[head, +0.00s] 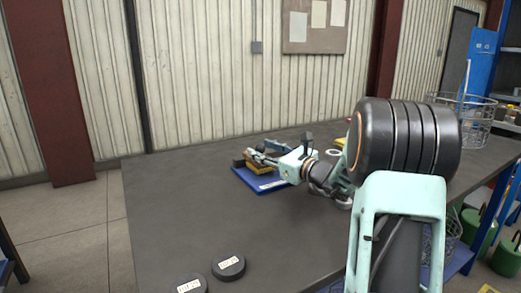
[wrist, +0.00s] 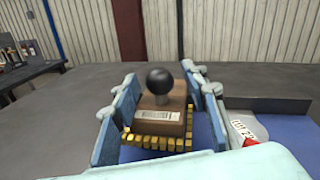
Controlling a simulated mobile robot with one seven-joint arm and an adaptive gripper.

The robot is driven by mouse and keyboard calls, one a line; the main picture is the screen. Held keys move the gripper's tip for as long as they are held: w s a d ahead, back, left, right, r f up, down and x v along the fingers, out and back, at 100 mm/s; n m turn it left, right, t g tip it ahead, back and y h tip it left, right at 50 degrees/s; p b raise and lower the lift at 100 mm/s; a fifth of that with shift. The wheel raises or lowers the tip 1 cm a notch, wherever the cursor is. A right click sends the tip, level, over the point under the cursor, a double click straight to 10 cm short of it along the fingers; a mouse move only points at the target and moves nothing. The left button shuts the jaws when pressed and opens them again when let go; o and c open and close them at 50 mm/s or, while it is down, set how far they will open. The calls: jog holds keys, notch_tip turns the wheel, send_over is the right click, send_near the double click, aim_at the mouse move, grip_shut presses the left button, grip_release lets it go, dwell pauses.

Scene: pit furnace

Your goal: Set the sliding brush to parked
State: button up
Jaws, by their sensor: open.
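The sliding brush (wrist: 160,115) is a brown wooden block with a black ball knob, a pale label and a row of yellow bristles. In the head view the brush (head: 258,168) shows partly behind my gripper, over a blue base (head: 268,185) on the dark table. My gripper (wrist: 161,85) is open, with one blue finger on each side of the block and knob. Gaps show between fingers and block, so I see no firm hold. Any parked mark on the base is hidden or too small to tell.
The dark table (head: 180,200) is mostly clear. Two black labelled discs (head: 229,267) lie at its front edge. In the wrist view a white labelled disc (wrist: 243,128) sits right of my gripper. A wire basket (head: 470,120) stands at the back right.

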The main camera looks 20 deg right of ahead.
jog(key=v, duration=1.1)
jog(key=shift+w, duration=0.1)
